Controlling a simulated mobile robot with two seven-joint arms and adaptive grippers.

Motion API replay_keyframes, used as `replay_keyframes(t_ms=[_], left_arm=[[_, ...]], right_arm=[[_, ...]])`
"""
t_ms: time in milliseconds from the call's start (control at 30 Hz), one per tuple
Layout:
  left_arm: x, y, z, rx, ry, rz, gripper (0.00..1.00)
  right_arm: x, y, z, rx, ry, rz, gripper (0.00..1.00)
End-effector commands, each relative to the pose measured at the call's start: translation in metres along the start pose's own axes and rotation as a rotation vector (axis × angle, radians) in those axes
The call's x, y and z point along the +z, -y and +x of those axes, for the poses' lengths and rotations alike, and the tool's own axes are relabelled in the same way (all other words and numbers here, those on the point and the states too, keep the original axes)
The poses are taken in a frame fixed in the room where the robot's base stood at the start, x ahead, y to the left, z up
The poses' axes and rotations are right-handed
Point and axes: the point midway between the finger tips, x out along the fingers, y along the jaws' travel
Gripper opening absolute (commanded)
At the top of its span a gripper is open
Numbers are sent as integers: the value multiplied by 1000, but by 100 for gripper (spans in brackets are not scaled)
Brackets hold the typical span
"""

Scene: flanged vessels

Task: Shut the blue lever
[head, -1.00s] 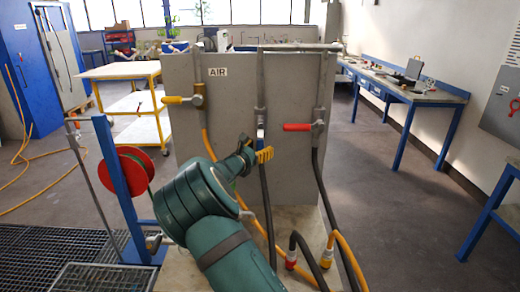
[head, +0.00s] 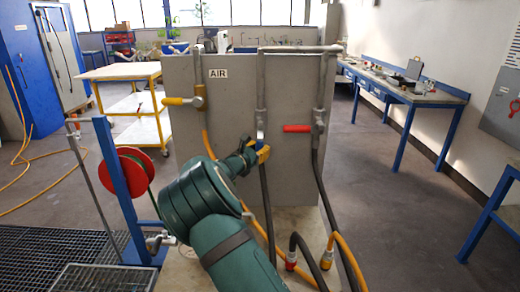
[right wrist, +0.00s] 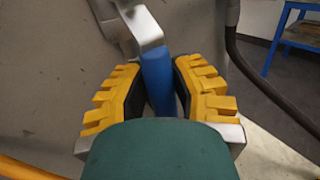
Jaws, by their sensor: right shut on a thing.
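The blue lever (head: 260,137) sits on the middle pipe of the grey panel and points down along the pipe. In the right wrist view the blue lever (right wrist: 157,76) hangs from a bent metal piece and lies between the two yellow fingers. My right gripper (head: 260,151) is shut on it; the fingers also show in the right wrist view (right wrist: 160,90). The lever's lower end is hidden by the gripper. My left gripper is not in view.
A yellow lever (head: 178,101) and a red lever (head: 298,128) on the neighbouring pipes both point left. Dark hoses (head: 328,200) hang close right of the gripper. A hose reel (head: 121,174) stands at left. The floor right of the panel is clear.

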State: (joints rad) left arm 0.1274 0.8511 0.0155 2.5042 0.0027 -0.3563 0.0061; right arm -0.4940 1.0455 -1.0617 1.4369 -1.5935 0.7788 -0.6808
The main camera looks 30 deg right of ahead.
Motion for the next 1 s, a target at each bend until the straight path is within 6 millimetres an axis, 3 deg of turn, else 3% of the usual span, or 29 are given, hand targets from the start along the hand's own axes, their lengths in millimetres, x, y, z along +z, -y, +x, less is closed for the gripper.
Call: replay_keyframes(t_ms=[500, 1000], left_arm=[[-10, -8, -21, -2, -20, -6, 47], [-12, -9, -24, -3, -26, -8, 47]], right_arm=[[9, -24, -15, -6, -225, 337, 0], [28, -46, -30, -13, -488, 734, 0]])
